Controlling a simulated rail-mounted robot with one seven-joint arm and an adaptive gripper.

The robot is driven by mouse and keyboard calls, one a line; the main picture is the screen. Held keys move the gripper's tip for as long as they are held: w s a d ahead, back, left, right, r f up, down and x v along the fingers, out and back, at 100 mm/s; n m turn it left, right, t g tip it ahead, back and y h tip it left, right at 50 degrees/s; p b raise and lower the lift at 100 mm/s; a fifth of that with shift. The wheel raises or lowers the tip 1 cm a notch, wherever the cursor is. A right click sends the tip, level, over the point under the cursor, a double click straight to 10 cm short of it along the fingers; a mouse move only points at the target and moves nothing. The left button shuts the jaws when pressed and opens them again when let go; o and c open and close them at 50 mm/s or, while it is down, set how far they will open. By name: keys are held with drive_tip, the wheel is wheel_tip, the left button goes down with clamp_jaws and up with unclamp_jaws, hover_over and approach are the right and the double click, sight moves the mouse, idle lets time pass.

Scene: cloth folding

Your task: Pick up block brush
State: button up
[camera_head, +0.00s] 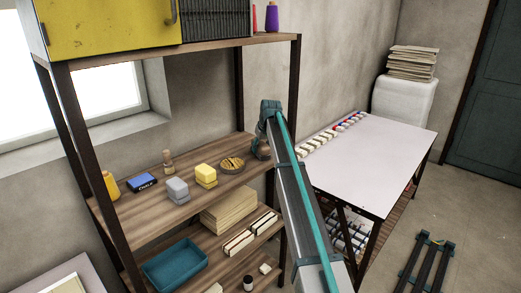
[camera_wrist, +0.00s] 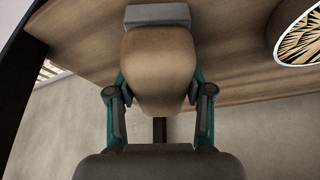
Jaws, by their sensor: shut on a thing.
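The block brush (camera_wrist: 158,62), a tan, rounded wooden piece with a grey block at its far end, fills the middle of the wrist view. My gripper (camera_wrist: 159,84) is shut on it, with one teal-and-dark finger on each side. The brush is at the wooden shelf edge; I cannot tell whether it touches the board. In the head view my gripper (camera_head: 262,148) is at the right end of the middle shelf (camera_head: 150,215), by the post, and my arm and gripper mostly hide the brush.
A round dish (camera_head: 232,164) of bristly tan pieces lies just left of the gripper. Yellow blocks (camera_head: 206,175), grey blocks (camera_head: 178,190) and a wooden stamp-like piece (camera_head: 168,162) stand further left. The rack's right post (camera_head: 294,90) is close to my arm. A white-topped table (camera_head: 375,165) stands right.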

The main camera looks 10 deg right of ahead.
sight(261, 142)
drive_tip(key=shift+c, duration=0.7)
drive_tip(key=shift+r, duration=0.1)
drive_tip(key=shift+w+r, duration=0.1)
drive_tip(key=shift+r, duration=0.35)
wheel_tip(261, 142, up, 2)
drive_tip(key=shift+r+b, duration=0.1)
drive_tip(key=shift+b, duration=0.4)
drive_tip(key=s+r+b, duration=0.2)
drive_tip(key=s+r, duration=0.2)
drive_tip(key=shift+s+r, duration=0.2)
drive_tip(key=s+r+b, duration=0.2)
drive_tip(key=s+r, duration=0.3)
drive_tip(key=s, duration=0.4)
drive_tip(key=shift+s+d+r, duration=0.15)
drive_tip(key=shift+s+r, duration=0.05)
drive_tip(key=shift+s, duration=0.2)
